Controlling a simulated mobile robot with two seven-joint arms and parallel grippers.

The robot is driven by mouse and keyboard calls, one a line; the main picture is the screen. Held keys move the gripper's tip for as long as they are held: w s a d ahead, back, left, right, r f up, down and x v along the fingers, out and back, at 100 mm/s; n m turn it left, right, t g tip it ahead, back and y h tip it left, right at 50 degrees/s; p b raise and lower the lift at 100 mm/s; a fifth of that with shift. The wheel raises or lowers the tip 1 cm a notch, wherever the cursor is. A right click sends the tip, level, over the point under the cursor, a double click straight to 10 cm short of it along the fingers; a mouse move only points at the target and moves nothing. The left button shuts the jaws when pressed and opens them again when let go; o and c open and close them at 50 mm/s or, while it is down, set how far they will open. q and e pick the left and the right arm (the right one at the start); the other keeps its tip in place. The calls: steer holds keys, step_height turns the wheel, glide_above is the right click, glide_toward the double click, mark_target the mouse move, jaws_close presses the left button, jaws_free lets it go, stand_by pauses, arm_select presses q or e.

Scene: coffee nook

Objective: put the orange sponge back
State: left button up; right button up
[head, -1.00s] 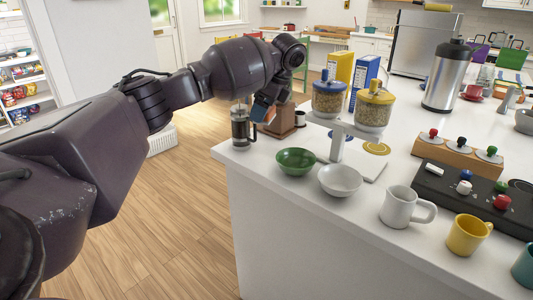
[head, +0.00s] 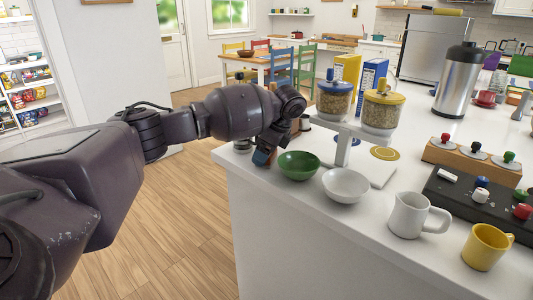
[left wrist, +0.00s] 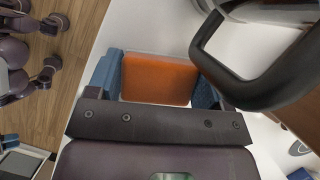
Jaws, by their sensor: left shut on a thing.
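The orange sponge (left wrist: 158,79) shows in the left wrist view between the two blue fingers of my left gripper (left wrist: 160,80), which is shut on it. In the head view my left gripper (head: 264,156) points down near the counter's far left corner, just left of and behind the green bowl (head: 298,166). The sponge is mostly hidden by the gripper there. I cannot tell whether it touches the counter. My right gripper is not in view.
A black curved handle (left wrist: 262,88) is close to my left gripper's right finger in the wrist view. A white bowl (head: 346,185), a stand with two jars (head: 382,112), a white mug (head: 412,214) and a yellow mug (head: 487,246) stand along the counter (head: 290,215).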

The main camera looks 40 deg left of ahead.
arm_select(q)
steer(key=shift+r, duration=0.1)
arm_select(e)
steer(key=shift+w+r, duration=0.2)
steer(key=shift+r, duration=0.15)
arm_select(q)
steer(key=o, duration=0.9)
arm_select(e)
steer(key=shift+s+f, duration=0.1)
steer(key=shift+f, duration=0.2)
arm_select(q)
steer(key=shift+r, duration=0.1)
steer(key=p+v, duration=0.3)
steer(key=v, duration=0.8)
steer(key=shift+r, duration=0.4)
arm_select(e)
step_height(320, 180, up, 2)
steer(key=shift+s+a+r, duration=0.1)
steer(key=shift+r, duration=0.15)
arm_select(q)
steer(key=shift+d, duration=0.15)
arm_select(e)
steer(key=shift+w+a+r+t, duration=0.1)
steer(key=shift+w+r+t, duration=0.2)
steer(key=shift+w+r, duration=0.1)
